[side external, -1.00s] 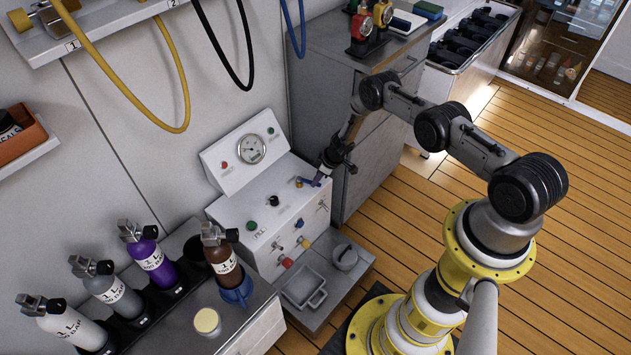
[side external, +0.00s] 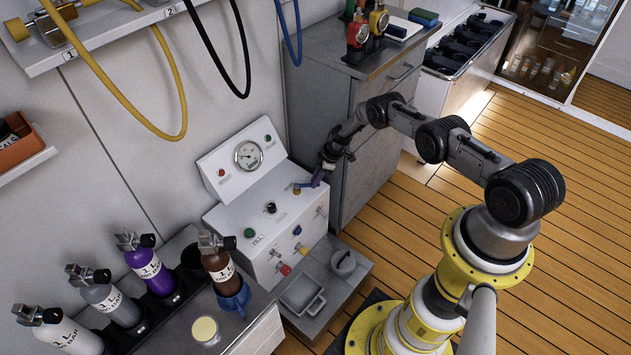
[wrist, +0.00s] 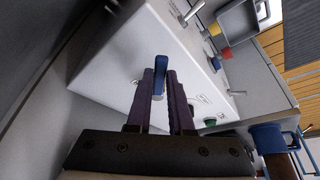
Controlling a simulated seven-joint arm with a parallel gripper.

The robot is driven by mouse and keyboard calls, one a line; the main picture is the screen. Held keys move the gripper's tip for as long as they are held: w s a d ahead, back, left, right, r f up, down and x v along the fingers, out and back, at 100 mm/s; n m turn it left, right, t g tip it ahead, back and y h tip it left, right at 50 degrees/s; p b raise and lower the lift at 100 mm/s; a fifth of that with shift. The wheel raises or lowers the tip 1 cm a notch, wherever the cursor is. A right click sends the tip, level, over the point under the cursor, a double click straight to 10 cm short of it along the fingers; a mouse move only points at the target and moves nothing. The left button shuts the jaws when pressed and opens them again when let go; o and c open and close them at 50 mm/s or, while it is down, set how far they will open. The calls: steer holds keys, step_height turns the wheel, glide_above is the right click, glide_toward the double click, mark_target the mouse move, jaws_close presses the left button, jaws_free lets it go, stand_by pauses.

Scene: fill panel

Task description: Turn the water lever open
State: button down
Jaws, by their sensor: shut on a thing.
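The water lever is a blue handle (wrist: 160,68) on the white fill panel (wrist: 115,60). In the wrist view its end stands up between my two dark purple finger pads. My gripper (wrist: 160,92) is shut on this lever. In the side view my gripper (side external: 316,178) is low over the right end of the panel's top (side external: 240,210), beside a small brass fitting (side external: 297,189). The fingers hide much of the lever there, so its exact angle is hard to tell.
A pressure gauge (side external: 248,155) stands on the panel's raised back. Green (side external: 249,232) and black (side external: 271,208) knobs sit on its top. A grey cabinet (side external: 350,110) stands close behind my gripper. Bottles (side external: 221,262) stand on the left bench.

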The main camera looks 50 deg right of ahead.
steer(key=shift+w, duration=0.1)
stand_by(0.3)
steer(key=c, duration=0.8)
jaws_free()
steer(key=v, duration=1.4)
steer(key=shift+c, duration=0.3)
